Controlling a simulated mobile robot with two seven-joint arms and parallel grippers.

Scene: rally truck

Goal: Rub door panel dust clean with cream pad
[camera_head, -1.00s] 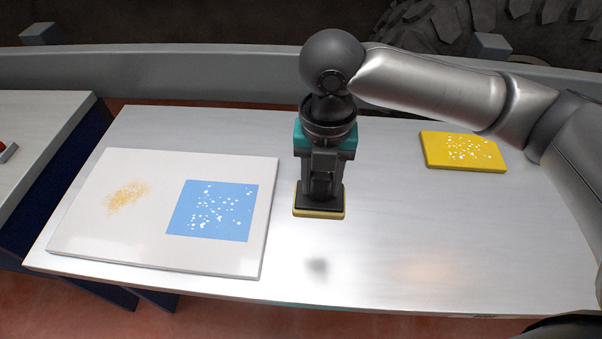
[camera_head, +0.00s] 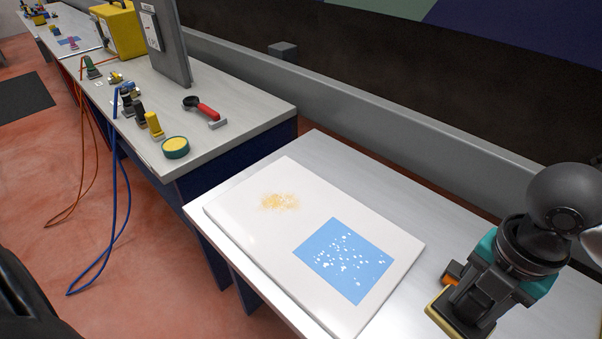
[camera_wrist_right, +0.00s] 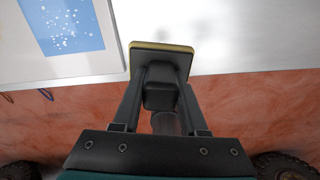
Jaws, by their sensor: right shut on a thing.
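The white door panel (camera_head: 245,222) lies flat on the near metal table. A tan dust patch (camera_head: 279,202) is at its far left part. A blue square (camera_head: 345,262) with white specks covers its right part. My right gripper (camera_head: 470,308) is shut on a pad (camera_head: 446,325) with a dark backing and a cream-yellow rim, to the right of the panel. The pad also shows in the right wrist view (camera_wrist_right: 162,47), apart from the panel and apparently above the table. The pad's underside is hidden. My left gripper is not in view.
A second table (camera_head: 225,95) at the back left holds a round green-and-yellow pad (camera_head: 175,147), a red-handled tool (camera_head: 207,112), several small tools and a yellow box (camera_head: 119,30). Blue and orange cables hang off its front edge. A grey rail (camera_head: 340,110) runs behind the tables.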

